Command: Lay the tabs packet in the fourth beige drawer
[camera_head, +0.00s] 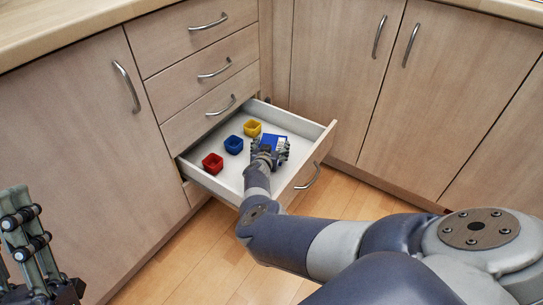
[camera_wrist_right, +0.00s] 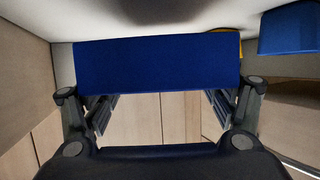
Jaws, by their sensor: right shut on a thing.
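The blue tabs packet (camera_head: 275,141) is in my right gripper (camera_head: 268,154), inside or just above the right part of the pulled-out fourth drawer (camera_head: 237,187). Whether it touches the drawer floor I cannot tell. In the right wrist view the packet (camera_wrist_right: 157,66) spans both fingers of the right gripper (camera_wrist_right: 158,105), which is shut on it. The drawer has a pale interior and a beige front at its right end. My left gripper (camera_head: 22,228) is at the lower left, away from the drawer; its finger opening is unclear.
A red cup (camera_head: 213,163), a blue cup (camera_head: 234,145) and a yellow cup (camera_head: 252,128) stand in a row in the drawer, left of the packet. Shut drawers (camera_head: 215,68) are above. Cupboard doors (camera_head: 437,90) stand right, with wooden floor (camera_head: 215,262) in front.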

